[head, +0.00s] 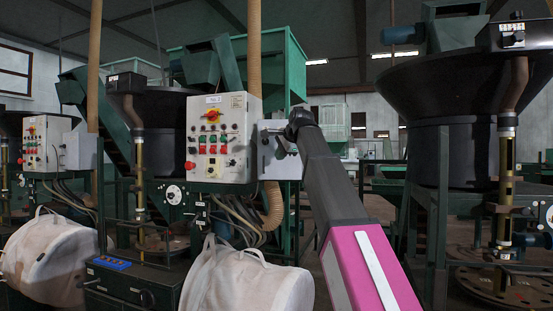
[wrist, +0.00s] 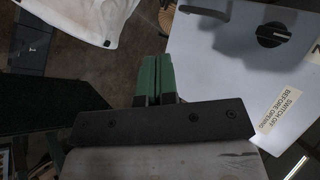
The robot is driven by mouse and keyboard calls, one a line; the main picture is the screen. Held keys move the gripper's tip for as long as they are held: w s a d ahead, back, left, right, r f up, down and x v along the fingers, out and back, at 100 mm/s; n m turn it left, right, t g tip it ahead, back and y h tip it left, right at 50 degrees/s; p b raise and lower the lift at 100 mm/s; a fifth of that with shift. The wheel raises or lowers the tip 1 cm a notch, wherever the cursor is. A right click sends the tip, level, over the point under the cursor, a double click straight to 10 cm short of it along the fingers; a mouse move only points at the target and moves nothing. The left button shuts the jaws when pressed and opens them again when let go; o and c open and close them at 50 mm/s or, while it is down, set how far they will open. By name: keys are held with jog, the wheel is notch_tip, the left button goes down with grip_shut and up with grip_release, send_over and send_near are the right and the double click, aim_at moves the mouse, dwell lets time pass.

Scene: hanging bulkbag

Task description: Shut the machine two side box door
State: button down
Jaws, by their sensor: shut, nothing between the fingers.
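The machine two control box (head: 222,150), a pale panel with coloured buttons and a "No. 2" style label, stands left of centre in the head view. The grey side box (head: 268,163) is on its right side, partly hidden by my arm. In the wrist view a pale grey door face (wrist: 220,60) fills the right, with a black knob (wrist: 272,35) and a "switch off before opening" label. My gripper (wrist: 158,75) has its green fingers together and empty, beside the panel's left edge; contact is unclear. In the head view my gripper (head: 284,140) overlaps the side box. The door's exact angle is unclear.
White bulk bags (head: 245,282) hang low in front of the machines; one also shows at the wrist view's upper left (wrist: 85,15). A ribbed hose (head: 273,205) and cables hang below the boxes. Another machine with a black hopper (head: 445,90) stands at right.

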aim_at(264, 173)
jog(key=shift+w+a+r+x, duration=0.15)
jog(key=shift+w+r+x, duration=0.15)
jog(key=shift+x, duration=1.6)
jog(key=shift+w+a+r+x, duration=0.25)
jog(key=shift+r+x, duration=0.15)
jog(key=shift+x, duration=1.45)
jog(key=shift+w+a+r+x, duration=0.1)
jog(key=shift+w+r+x, duration=0.2)
jog(key=shift+x, duration=1.6)
jog(key=w+m+h, duration=0.1)
jog(key=w, duration=0.1)
jog(key=w+a+m+t+h, duration=0.1)
jog(key=w, duration=0.1)
jog(key=shift+w+a+r+m, duration=0.1)
jog(key=shift+w+a+m, duration=0.05)
jog(key=shift+w+m, duration=0.15)
jog(key=shift+w, duration=0.35)
